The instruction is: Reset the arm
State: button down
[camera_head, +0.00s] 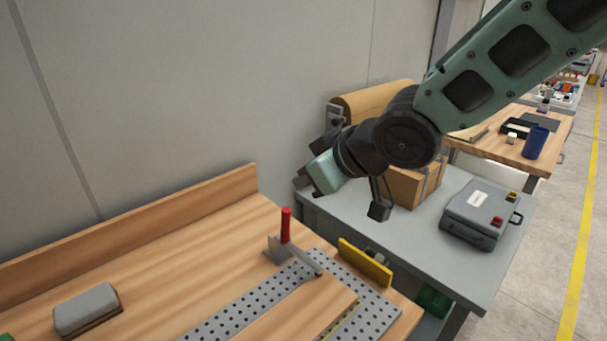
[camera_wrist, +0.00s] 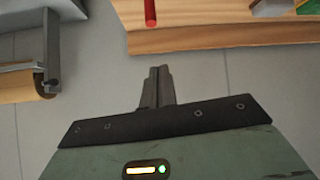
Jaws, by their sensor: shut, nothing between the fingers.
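My gripper (camera_head: 305,177) hangs from my green arm, above the gap side between the wooden bench and the grey table in the head view. In the wrist view my gripper (camera_wrist: 158,72) shows with its two dark fingers together and nothing between them. A clamp with a red handle (camera_head: 286,226) stands on the wooden bench (camera_head: 190,245), below and left of the gripper. The red handle (camera_wrist: 150,12) also shows at the top of the wrist view. My gripper touches nothing that I can see.
A perforated metal plate (camera_head: 235,316) and a grey block (camera_head: 87,309) lie on the bench. The grey table (camera_head: 440,262) holds a cardboard box (camera_head: 405,185), a brown roll (camera_head: 372,100) and a grey case (camera_head: 480,213). A grey wall (camera_head: 200,90) stands behind. Floor is clear at right.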

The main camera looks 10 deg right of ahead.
jog(key=s+d+f+g+h, duration=0.2)
jog(key=s, duration=0.5)
jog(key=s+d+f+g+h, duration=0.1)
jog(key=s+d+f+g, duration=0.1)
jog(key=s, duration=0.6)
jog(key=s+d+f+m+g+h, duration=0.1)
jog(key=s+d+f+g+h, duration=0.1)
jog(key=s, duration=0.5)
jog(key=shift+s+g+h, duration=0.3)
jog(key=shift+g, duration=0.6)
